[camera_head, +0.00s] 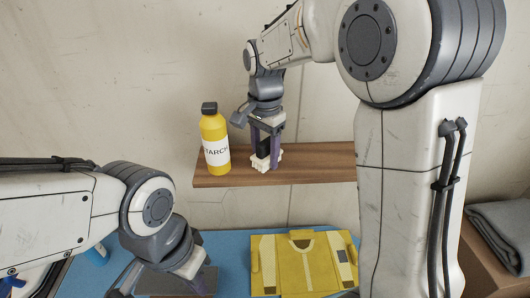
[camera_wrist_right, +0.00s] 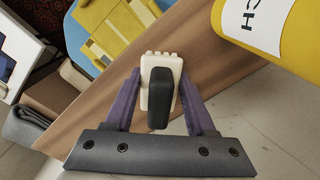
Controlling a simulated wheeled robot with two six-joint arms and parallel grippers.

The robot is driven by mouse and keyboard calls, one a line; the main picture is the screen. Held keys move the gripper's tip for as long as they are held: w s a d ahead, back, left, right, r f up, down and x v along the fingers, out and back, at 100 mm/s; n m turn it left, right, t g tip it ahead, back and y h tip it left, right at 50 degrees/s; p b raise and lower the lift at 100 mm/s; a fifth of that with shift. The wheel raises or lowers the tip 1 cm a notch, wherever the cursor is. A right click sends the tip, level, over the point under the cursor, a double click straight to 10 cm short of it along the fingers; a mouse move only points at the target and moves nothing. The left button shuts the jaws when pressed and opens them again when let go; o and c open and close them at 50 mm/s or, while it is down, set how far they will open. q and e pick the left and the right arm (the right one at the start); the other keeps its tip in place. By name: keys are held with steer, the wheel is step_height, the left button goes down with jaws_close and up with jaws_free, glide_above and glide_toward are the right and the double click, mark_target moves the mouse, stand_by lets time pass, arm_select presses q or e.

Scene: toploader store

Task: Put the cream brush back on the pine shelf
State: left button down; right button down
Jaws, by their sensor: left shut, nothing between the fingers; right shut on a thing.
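The cream brush (camera_wrist_right: 172,67) has a cream bristled base and a black handle. My right gripper (camera_head: 267,153) is shut on it, with the purple fingers on either side. In the head view the brush (camera_head: 256,165) is at the top of the pine shelf (camera_head: 320,160), just right of a yellow bottle. It looks upright and level with the board, but I cannot tell if it bears on it. The shelf (camera_wrist_right: 215,65) lies behind the brush in the right wrist view. My left gripper (camera_head: 195,278) is low at the bottom edge, shut and empty, its fingertips partly hidden.
The yellow bottle (camera_head: 215,145) with a white label stands on the shelf's left end, close to my right gripper. The shelf's right part looks bare. Below, a folded yellow garment (camera_head: 300,264) lies on a blue surface (camera_head: 240,240). Grey cloth (camera_head: 503,230) lies at right.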

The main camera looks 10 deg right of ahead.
steer(key=shift+f, duration=0.3)
jaws_free()
stand_by(0.4)
steer(key=shift+r, duration=0.1)
step_height(320, 180, up, 10)
steer(key=p, duration=0.9)
stand_by(0.4)
steer(key=shift+r+p, duration=0.8)
steer(key=shift+r, duration=0.3)
step_height(320, 180, up, 10)
steer(key=shift+f, duration=0.15)
